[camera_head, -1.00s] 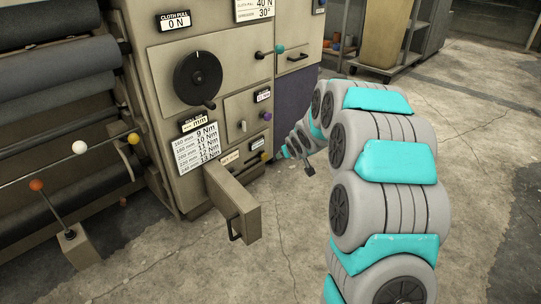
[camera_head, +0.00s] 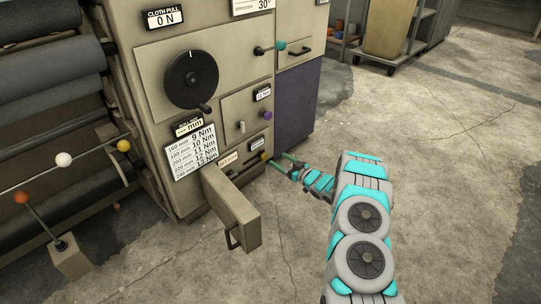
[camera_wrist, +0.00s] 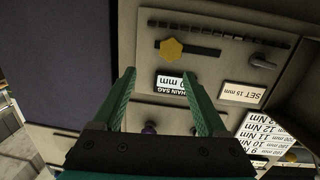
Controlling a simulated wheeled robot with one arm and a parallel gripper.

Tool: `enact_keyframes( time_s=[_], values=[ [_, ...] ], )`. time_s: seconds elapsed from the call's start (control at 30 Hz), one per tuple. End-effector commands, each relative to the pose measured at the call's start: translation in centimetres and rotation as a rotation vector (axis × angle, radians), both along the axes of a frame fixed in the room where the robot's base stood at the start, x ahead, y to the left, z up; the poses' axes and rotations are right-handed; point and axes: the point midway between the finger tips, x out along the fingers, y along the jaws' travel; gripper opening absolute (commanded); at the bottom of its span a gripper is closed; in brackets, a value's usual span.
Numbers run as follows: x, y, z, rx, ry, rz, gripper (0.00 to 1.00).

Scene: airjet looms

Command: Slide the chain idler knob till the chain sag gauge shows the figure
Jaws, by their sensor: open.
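The chain idler knob is yellow and sits in a dark horizontal slot on the beige panel. It shows in the wrist view (camera_wrist: 171,49) and, small, in the head view (camera_head: 264,156). The chain sag gauge (camera_wrist: 171,84) appears upside down in the wrist view; its figure is partly cut off by a finger and looks like 0 mm. A plate beside it (camera_wrist: 242,93) reads SET 15 mm. My gripper (camera_wrist: 159,74) is open, its green fingers apart and empty, pointing at the panel with the knob beyond the tips. In the head view the gripper (camera_head: 285,162) is low before the panel.
An open drawer (camera_head: 236,212) juts from the cabinet, left of my gripper. A purple knob (camera_head: 267,115), a grey lever (camera_wrist: 262,62) and a large black dial (camera_head: 191,78) are on the cabinet. The floor to the right is clear.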

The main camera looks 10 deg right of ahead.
Motion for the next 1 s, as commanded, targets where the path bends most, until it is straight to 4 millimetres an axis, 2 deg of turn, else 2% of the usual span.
enact_keyframes(
  time_s=[0.03, 0.2, 0.33, 0.8, 1.0],
  values=[
    [-0.6, 0.1, -1.1, 0.019, -0.007, 0.018, 0.75],
    [-2.0, 0.7, -2.3, 0.062, -0.041, 0.067, 0.75],
    [-2.0, 1.1, -2.5, 0.073, -0.052, 0.080, 0.75],
    [3.1, 4.9, -2.5, 0.071, -0.051, 0.080, 0.75],
    [4.0, 5.5, -2.4, 0.070, -0.050, 0.078, 0.75]
  ],
)
